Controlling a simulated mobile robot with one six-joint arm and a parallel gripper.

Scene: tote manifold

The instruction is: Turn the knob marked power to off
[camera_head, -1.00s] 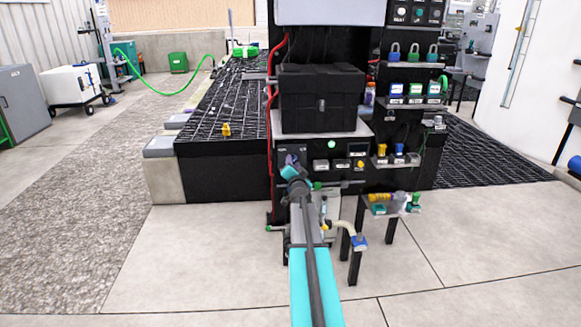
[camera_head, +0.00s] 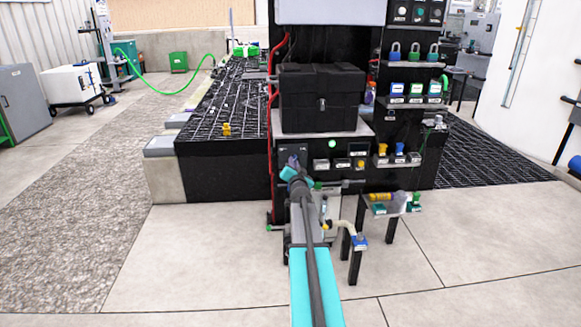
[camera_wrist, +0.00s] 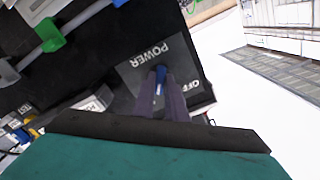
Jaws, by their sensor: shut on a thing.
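The power knob (camera_wrist: 160,76) shows as a small blue piece between my fingertips in the wrist view. It sits on a dark grey plate (camera_wrist: 135,73) printed POWER, with OFF partly readable at the plate's right side. My gripper (camera_wrist: 163,82) is shut on the knob, its two dark fingers on either side of it. Most of the knob is hidden by the fingers. In the head view my gripper (camera_head: 292,168) is against the upper left of the black panel, and the knob is hidden behind it.
A green light (camera_head: 332,144) and small labelled switches are right of my gripper. A black case (camera_head: 320,98) stands on the shelf above. A red hose (camera_head: 270,150) runs down the left side. A low side shelf (camera_head: 392,208) holds small parts.

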